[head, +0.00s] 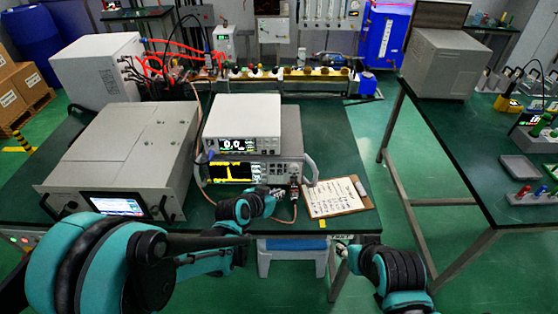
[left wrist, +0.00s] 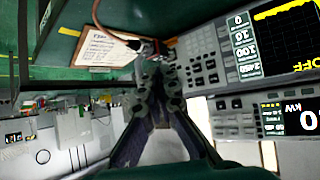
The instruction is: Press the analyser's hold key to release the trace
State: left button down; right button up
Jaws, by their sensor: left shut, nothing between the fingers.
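The analyser (head: 268,170) is the lower bench instrument with a grey handle, its dark screen carrying a yellow trace. My left gripper (head: 277,191) is shut and empty, close in front of the analyser's lower right front. In the wrist view its fingertips (left wrist: 158,58) lie beside the key columns; contact cannot be told. The hold key's label is too small to read. My right gripper (head: 343,248) is beyond the table's front edge, its fingers unclear.
A white power meter (head: 243,118) stands on the analyser. A cable runs from a connector (head: 294,188) at the analyser's lower right. A clipboard (head: 336,197) lies right of it. A large grey generator unit (head: 120,150) stands left. The aisle between the tables is free.

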aim_at(280, 165)
pick_arm(q)
jog(key=shift+s+r, duration=0.1)
jog(key=shift+w, duration=4.45)
jog(key=shift+w, duration=0.4)
jog(key=shift+w, duration=0.35)
jog(key=shift+s, duration=0.8)
jog(key=shift+s, duration=0.1)
